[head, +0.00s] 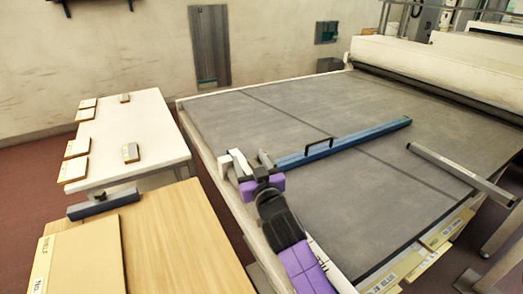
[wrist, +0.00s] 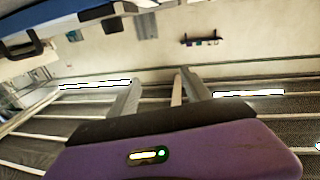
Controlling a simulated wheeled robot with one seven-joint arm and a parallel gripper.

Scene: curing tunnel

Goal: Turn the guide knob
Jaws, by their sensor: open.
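The blue guide bar (head: 345,138) lies across the dark conveyor bed, with a black loop handle (head: 318,147) on it. My gripper (head: 250,162) is at the bar's near left end, above the bed's left edge. Its fingers are apart in the wrist view (wrist: 160,80), and a thin pale upright strip (wrist: 177,90) shows between them; I cannot tell what it is. The blue bar and its handle show at the upper left of the wrist view (wrist: 60,20). I cannot make out a guide knob for certain; the bar's near end is partly hidden by my gripper.
A white table (head: 140,130) with small boxes and a wooden table (head: 185,235) with a dark bar (head: 103,203) are left. The bed's far surface (head: 290,100) is clear.

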